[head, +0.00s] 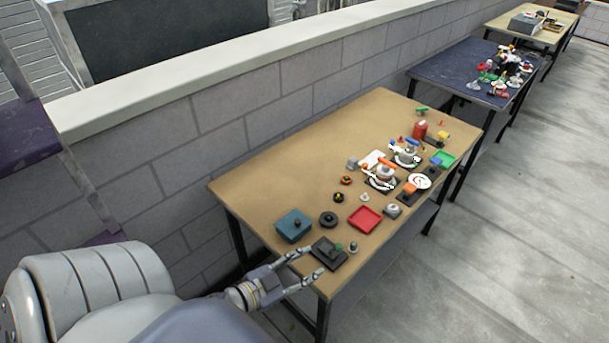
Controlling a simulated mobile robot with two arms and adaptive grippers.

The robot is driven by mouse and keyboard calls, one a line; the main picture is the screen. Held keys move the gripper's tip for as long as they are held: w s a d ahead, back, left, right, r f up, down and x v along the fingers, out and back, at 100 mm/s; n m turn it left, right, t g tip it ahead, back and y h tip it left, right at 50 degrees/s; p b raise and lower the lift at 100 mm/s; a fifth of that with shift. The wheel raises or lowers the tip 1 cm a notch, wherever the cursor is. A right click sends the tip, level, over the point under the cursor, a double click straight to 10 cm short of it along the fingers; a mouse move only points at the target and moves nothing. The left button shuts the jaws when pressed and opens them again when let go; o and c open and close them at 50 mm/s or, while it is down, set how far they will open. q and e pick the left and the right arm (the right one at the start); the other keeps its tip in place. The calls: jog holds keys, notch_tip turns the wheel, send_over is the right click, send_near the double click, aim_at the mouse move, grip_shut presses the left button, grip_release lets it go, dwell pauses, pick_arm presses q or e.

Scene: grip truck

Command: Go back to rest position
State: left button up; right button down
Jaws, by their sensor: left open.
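My left gripper (312,262) reaches in from the lower left, over the near corner of the wooden table (277,172). Its two fingers are spread apart with nothing between them that I can see held. The fingertips are close to a flat black block (330,255) bearing a small dark green piece; I cannot tell whether they touch it. My right gripper is not in view.
A teal box (293,224), a black round piece (328,219) and a red tray (364,219) stand near the gripper. More small items cover the table's far half. A dark blue table (450,68) stands beyond. A block wall (230,125) runs behind; open floor (500,220) lies right.

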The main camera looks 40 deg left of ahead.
pick_arm(q)
jog(key=shift+w, duration=0.1)
dwell(0.4)
jog(key=s+d+r+n+g+y, duration=0.2)
jog(key=s+d+n+g+y, duration=0.15)
jog(key=s+d+g, duration=0.8)
jog(key=s+a+f+g+b, duration=0.1)
jog(key=s+f, duration=0.1)
jog(key=f, duration=1.3)
jog(key=s+a+f+g+b, duration=0.1)
jog(key=f+b, duration=0.1)
jog(key=f, duration=1.3)
jog(key=s+a+f+b, duration=0.2)
jog(key=s+f, duration=1.5)
jog(key=shift+a+f+g, duration=0.3)
jog(key=shift+a+g, duration=0.05)
jog(key=shift+a, duration=0.05)
